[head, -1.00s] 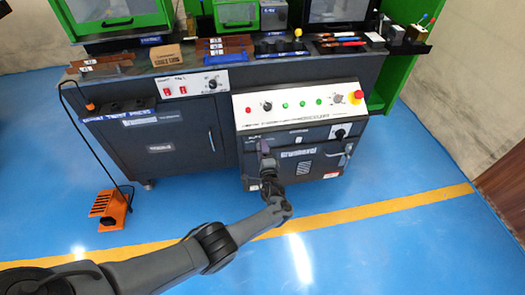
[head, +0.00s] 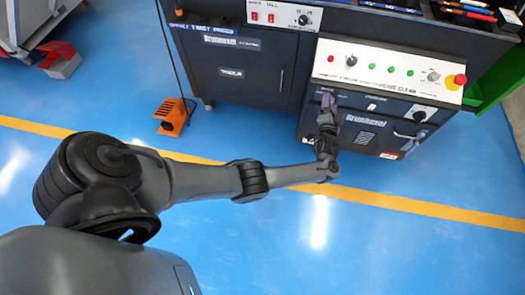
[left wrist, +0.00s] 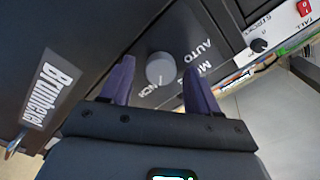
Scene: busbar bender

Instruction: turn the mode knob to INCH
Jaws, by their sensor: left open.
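The mode knob (left wrist: 160,68) is a round grey knob on a dark panel in the left wrist view. White lettering beside it reads AUTO, a partly covered word starting with M, and the end of INCH just below the knob. I cannot tell clearly where its pointer stands. My left gripper (left wrist: 159,72) is open, with one purple finger on each side of the knob; I cannot tell whether they touch it. In the head view my left gripper (head: 327,100) is at the front of the bender cabinet and hides the knob. My right gripper is not in view.
Above is a white control panel (head: 385,70) with buttons, knobs and a red emergency stop (head: 460,80). A door handle (head: 408,135) and a black knob (head: 419,116) are to the right. An orange foot pedal (head: 172,115) stands on the open blue floor.

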